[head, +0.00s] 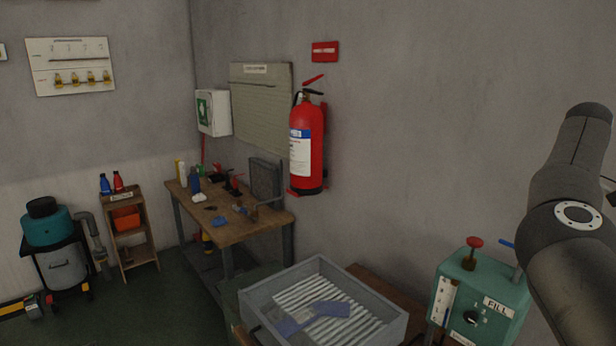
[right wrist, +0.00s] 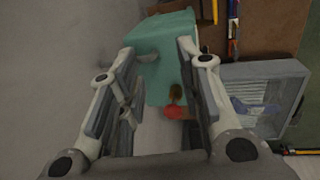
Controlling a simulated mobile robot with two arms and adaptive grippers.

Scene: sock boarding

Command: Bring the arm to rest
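My right arm (head: 572,200) rises along the right side of the head view, its gripper out of that frame. In the right wrist view my right gripper (right wrist: 156,50) is open, its two fingers apart with nothing held between them. Beyond the fingers is the teal machine (right wrist: 165,80) with a red knob (right wrist: 178,112). The same machine, marked FILL, stands at the lower right of the head view (head: 482,300). My left gripper is in neither view.
A grey tray (head: 395,322) with a ribbed white bottom holds a blue sock-like piece (head: 313,316). A wooden workbench (head: 232,232) with tools stands behind it. A red fire extinguisher (head: 306,148) hangs on the wall. A small shelf (head: 140,256) and a teal-topped vacuum (head: 48,228) stand left.

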